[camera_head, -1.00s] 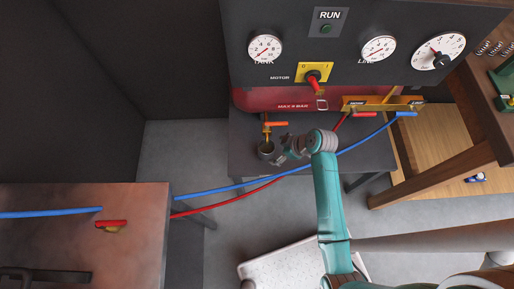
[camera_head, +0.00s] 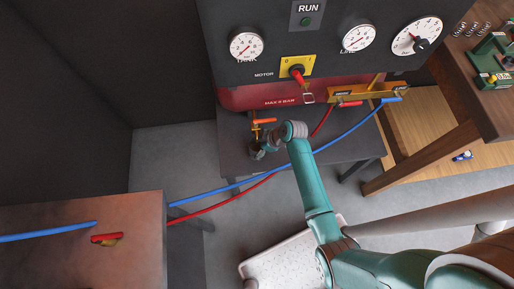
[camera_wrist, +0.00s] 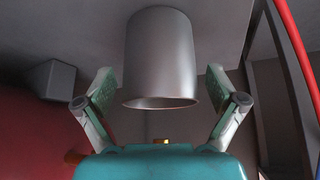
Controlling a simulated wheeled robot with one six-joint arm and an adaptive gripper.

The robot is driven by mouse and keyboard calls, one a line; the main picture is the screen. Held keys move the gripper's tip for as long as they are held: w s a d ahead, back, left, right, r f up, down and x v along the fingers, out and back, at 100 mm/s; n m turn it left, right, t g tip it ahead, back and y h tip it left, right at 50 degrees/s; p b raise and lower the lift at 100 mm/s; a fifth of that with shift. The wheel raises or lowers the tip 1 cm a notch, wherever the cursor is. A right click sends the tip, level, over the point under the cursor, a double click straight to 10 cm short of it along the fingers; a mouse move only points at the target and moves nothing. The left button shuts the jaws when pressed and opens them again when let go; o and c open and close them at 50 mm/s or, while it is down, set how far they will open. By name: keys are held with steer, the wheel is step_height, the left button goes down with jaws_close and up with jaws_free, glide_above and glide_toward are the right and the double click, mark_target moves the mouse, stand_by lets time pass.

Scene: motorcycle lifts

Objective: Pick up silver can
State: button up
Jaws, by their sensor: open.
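The silver can (camera_wrist: 160,50) is a plain grey cylinder in the middle of the wrist view, with its open rim facing the bottom of the picture. My gripper (camera_wrist: 160,78) is open, with one finger on each side of the can and a visible gap on both sides. In the head view, my gripper (camera_head: 264,149) is low over the dark shelf, below the orange valve handle (camera_head: 263,122). There the can is largely hidden by the gripper and hard to tell apart from it.
The red tank (camera_head: 262,97) and gauge panel (camera_head: 270,35) stand behind the dark shelf (camera_head: 232,150). A blue hose (camera_head: 345,139) and a red hose (camera_head: 230,204) cross near my arm. A brown lift table (camera_head: 60,245) is at left, a wooden bench (camera_head: 440,140) at right.

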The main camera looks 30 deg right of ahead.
steer(key=c, duration=1.4)
steer(key=shift+r, duration=0.1)
